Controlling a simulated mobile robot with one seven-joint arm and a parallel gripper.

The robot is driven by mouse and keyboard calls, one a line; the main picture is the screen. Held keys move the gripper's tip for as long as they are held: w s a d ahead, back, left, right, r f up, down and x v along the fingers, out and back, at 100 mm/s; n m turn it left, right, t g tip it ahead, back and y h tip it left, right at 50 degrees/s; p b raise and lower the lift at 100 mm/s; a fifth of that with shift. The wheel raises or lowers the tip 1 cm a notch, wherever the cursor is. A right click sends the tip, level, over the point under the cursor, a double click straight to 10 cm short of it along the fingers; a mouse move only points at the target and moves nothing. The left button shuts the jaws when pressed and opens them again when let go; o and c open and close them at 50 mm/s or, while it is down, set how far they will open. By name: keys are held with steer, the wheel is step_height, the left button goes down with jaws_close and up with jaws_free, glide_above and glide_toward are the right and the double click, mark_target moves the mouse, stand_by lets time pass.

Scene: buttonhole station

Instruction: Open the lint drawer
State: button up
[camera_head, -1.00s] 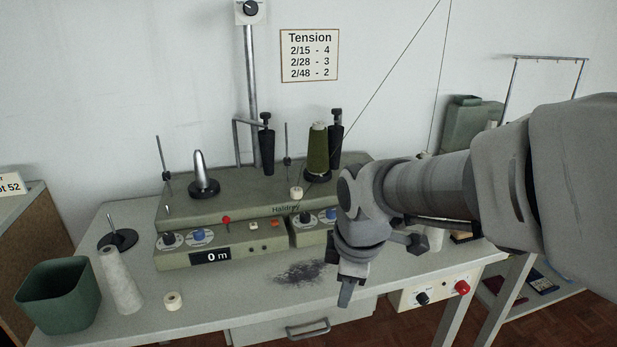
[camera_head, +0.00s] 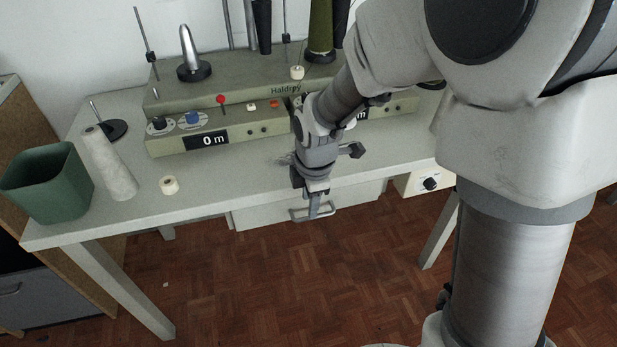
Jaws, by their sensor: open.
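The lint drawer (camera_head: 262,217) is a pale grey front under the table's front edge. It looks closed or nearly so. Its metal bar handle (camera_head: 299,217) sticks out from the front. My gripper (camera_head: 314,212) points down at the handle, its fingers overlapping the right part of the bar in the picture. The gripper is open. Whether the bar lies between the fingers or behind them, I cannot tell. My arm hides part of the winding machine (camera_head: 222,107) above.
A control box (camera_head: 418,182) hangs under the table, right of the drawer. The parquet floor (camera_head: 270,285) before the drawer is clear.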

mark_target(308, 218)
steer(key=f, duration=0.3)
steer(key=w+f+b, duration=0.1)
steer(key=f, duration=0.1)
steer(key=shift+w+a+f, duration=0.1)
steer(key=shift+a+f, duration=0.05)
steer(key=shift+f, duration=0.25)
jaws_close()
stand_by(1.0)
